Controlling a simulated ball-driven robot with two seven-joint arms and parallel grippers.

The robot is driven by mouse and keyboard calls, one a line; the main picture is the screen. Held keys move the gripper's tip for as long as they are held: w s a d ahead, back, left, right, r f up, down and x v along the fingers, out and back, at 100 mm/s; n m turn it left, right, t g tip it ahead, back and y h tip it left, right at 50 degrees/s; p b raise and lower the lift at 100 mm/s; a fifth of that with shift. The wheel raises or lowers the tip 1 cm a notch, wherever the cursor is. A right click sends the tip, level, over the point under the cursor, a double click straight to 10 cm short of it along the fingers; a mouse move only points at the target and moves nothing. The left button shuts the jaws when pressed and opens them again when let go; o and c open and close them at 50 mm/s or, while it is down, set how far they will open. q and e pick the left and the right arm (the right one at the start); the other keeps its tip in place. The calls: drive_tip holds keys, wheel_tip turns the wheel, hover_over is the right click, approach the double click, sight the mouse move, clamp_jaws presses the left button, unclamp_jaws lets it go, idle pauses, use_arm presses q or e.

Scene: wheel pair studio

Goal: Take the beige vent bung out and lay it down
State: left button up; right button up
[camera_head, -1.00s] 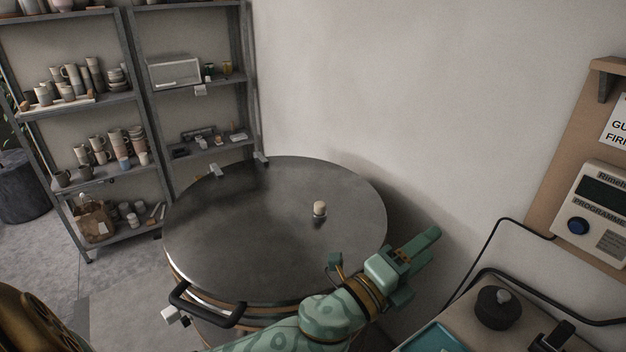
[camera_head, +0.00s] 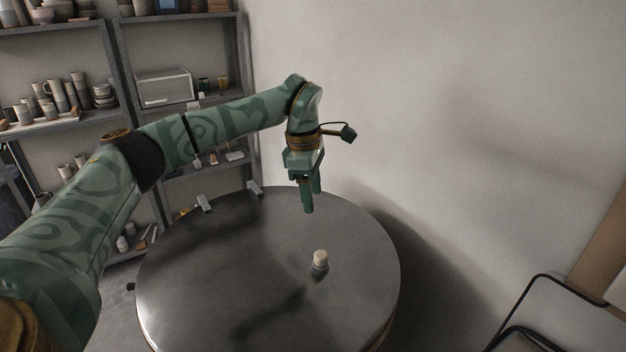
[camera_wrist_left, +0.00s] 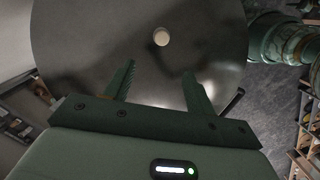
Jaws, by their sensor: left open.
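The beige vent bung (camera_head: 320,256) stands upright in the round metal kiln lid (camera_head: 210,300), right of the lid's middle. A short darker collar shows below its pale top. My left gripper (camera_head: 311,208) hangs above the lid, fingers pointing down, a little behind and above the bung and apart from it. In the left wrist view the bung (camera_wrist_left: 161,37) shows as a pale disc beyond the two spread fingers (camera_wrist_left: 158,78), with nothing between them. My right gripper is in neither view.
Metal shelves (camera_head: 112,60) with pots and cups stand behind on the left. A bare wall (camera_head: 450,120) rises behind the lid and to its right. Small hinge-like brackets (camera_head: 204,203) sit on the lid's far edge. Most of the lid is bare.

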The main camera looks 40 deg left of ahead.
use_arm(q)
drive_tip(key=b, duration=0.2)
approach(321, 254)
drive_tip(key=f, duration=0.2)
drive_tip(key=f+b, duration=0.1)
drive_tip(key=f, duration=0.2)
drive_tip(key=d+f+b, duration=0.1)
drive_tip(key=f, duration=0.2)
drive_tip(key=shift+w, duration=0.2)
drive_tip(key=shift+f, duration=0.35)
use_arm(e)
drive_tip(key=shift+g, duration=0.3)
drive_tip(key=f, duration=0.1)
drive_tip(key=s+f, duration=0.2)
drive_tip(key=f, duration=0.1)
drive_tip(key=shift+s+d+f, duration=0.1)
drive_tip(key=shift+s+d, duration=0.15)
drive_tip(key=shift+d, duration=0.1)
use_arm(q)
drive_tip(key=shift+c, duration=0.3)
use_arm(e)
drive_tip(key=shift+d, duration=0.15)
use_arm(q)
drive_tip(key=c, duration=1)
drive_tip(key=o, duration=0.4)
drive_tip(key=shift+c, duration=0.2)
drive_tip(key=shift+r, duration=0.1)
drive_tip(key=c, duration=0.5)
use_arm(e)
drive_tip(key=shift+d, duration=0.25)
